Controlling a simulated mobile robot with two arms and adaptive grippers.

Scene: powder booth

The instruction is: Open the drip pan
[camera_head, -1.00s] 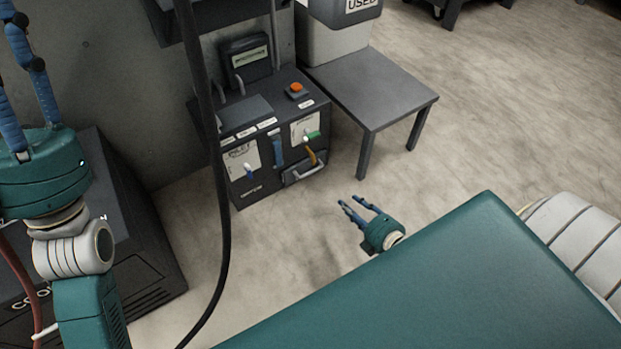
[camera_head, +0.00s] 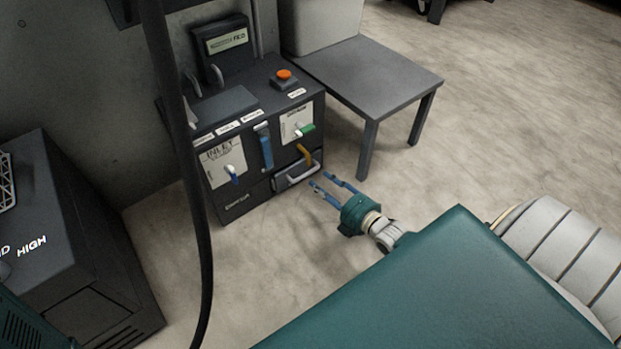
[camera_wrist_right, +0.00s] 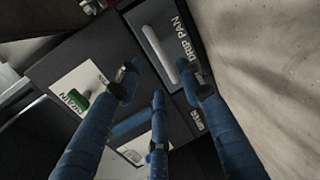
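The drip pan (camera_head: 312,163) is a dark drawer low at the right of the dark cabinet's front, with a pale bar handle (camera_head: 296,175). It looks shut. In the right wrist view, the drip pan (camera_wrist_right: 184,22) carries its printed label, and its handle (camera_wrist_right: 158,52) lies beyond the fingertips. My right gripper (camera_head: 320,180) is open and empty, just in front of the handle, with a small gap apparent. Its blue fingers also show spread in the right wrist view (camera_wrist_right: 163,82). My left gripper is out of view.
The cabinet (camera_head: 250,200) has an orange button (camera_head: 284,74), a blue lever (camera_head: 265,145), a green-tipped valve (camera_head: 306,130) and a yellow hooked part (camera_head: 304,153) above the pan. A grey table (camera_head: 375,75) stands close on the right. A black hose (camera_head: 190,190) hangs in front. Floor before the cabinet is clear.

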